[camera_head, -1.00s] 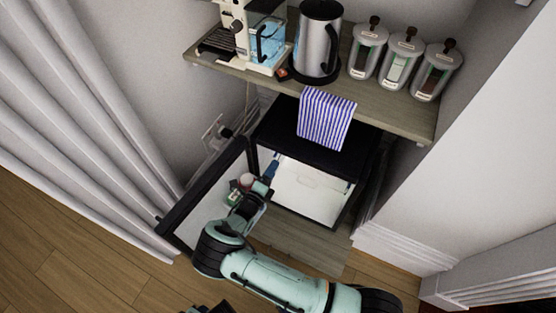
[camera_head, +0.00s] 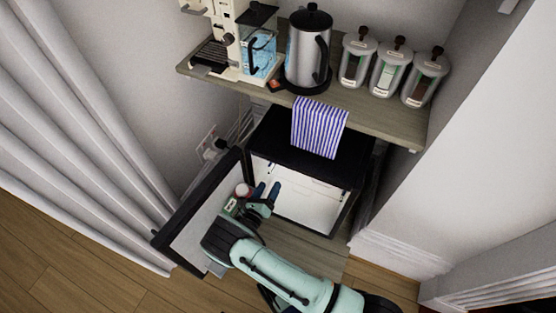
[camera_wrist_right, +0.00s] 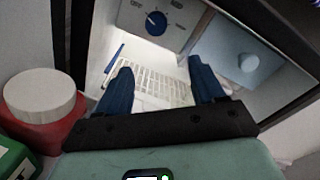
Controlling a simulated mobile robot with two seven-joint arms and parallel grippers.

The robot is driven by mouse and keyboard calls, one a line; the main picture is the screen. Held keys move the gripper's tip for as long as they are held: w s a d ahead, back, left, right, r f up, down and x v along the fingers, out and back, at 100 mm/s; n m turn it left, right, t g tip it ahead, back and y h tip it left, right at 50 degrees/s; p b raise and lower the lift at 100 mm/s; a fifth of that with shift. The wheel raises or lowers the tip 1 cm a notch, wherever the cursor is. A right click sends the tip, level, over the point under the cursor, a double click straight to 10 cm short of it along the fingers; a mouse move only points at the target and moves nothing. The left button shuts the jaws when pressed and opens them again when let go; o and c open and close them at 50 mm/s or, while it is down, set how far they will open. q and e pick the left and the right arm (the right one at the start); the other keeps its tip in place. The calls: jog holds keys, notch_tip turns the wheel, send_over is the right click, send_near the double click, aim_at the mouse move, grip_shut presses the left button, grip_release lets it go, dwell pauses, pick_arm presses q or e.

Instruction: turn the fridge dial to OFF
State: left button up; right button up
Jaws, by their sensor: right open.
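The small black fridge (camera_head: 359,155) stands under the wooden shelf with its door (camera_head: 190,215) swung open to the left. In the right wrist view the round blue dial (camera_wrist_right: 156,23) is on a white panel (camera_wrist_right: 132,14) inside the fridge, with small printed marks around it that I cannot read surely. My right gripper (camera_head: 266,191) is at the fridge opening, beside the inner side of the door. Its blue fingers (camera_wrist_right: 161,70) are open and empty, apart from the dial, which lies beyond them. The dial is not discernible in the head view. My left gripper is not in view.
A red jar with a white lid (camera_wrist_right: 40,97) and a green carton (camera_wrist_right: 14,158) are close on the gripper's left, at the door. A striped towel (camera_head: 319,127) hangs above the opening. The shelf (camera_head: 385,118) holds a kettle (camera_head: 308,50), a coffee machine and canisters.

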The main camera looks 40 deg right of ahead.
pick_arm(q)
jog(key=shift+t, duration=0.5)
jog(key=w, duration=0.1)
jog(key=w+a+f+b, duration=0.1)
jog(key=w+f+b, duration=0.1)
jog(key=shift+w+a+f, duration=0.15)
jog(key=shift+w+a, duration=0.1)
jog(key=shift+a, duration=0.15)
pick_arm(e)
jog(key=w+d+m+t, duration=0.1)
jog(key=w+d+m, duration=0.6)
jog(key=d, duration=0.4)
jog(key=shift+w+r+m, duration=0.2)
jog(key=shift+r+m, duration=0.25)
jog(key=shift+m, duration=0.45)
